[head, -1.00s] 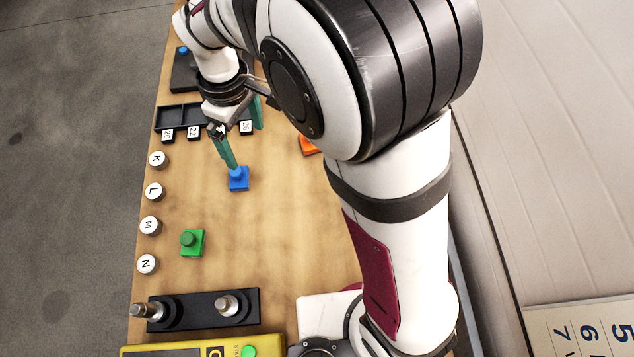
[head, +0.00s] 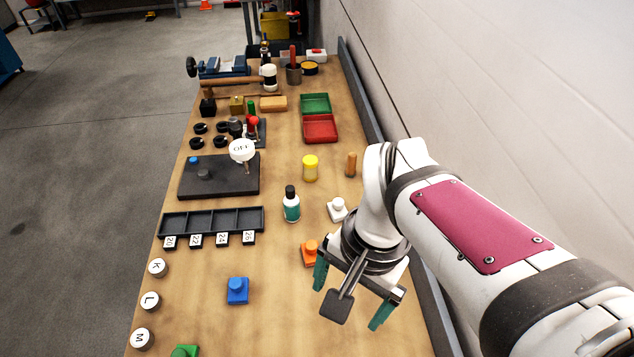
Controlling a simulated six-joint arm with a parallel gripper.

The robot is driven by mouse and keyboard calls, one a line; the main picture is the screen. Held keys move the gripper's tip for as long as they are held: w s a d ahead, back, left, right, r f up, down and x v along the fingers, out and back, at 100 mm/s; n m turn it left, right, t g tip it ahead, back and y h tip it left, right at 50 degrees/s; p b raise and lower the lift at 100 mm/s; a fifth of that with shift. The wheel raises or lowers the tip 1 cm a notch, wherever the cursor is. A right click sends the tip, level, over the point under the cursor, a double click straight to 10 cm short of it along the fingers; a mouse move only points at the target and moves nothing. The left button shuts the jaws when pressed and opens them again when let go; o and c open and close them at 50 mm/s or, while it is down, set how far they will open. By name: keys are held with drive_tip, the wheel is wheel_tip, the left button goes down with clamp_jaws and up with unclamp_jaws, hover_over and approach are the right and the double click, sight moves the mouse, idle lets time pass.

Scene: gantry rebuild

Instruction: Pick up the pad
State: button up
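No single thing is plainly the pad. Several small square pieces with round knobs lie on the bench: a blue one (head: 237,291) left of my gripper, a green one (head: 185,352) cut by the bottom edge, an orange one (head: 309,252) and a white one (head: 338,209). A dark flat plate (head: 225,184) and a tan block (head: 273,104) lie farther back. My gripper (head: 351,293) hangs over the right side of the bench, its two teal fingers wide apart with nothing visible between them. Its left finger is close to the orange piece; touching or apart cannot be told.
A bottle (head: 291,206), a yellow jar (head: 310,170) and a black slotted rack (head: 212,211) stand mid-bench. A wall borders the right side. Wood around the blue piece is clear.

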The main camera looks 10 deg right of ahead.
drive_tip(key=w+a+f+m, duration=0.25)
drive_tip(key=w+m, duration=0.25)
drive_tip(key=w, duration=0.9)
drive_tip(key=m+h, duration=0.1)
drive_tip(key=m, duration=0.1)
hover_over(312, 244)
drive_tip(key=s, duration=0.1)
wheel_tip(312, 244, down, 4)
drive_tip(key=shift+m, duration=0.5)
drive_tip(key=f, duration=1.1)
drive_tip(key=w+f, duration=0.1)
drive_tip(key=f, duration=0.4)
drive_tip(key=shift+f, duration=0.3)
drive_tip(key=shift+c, duration=0.3)
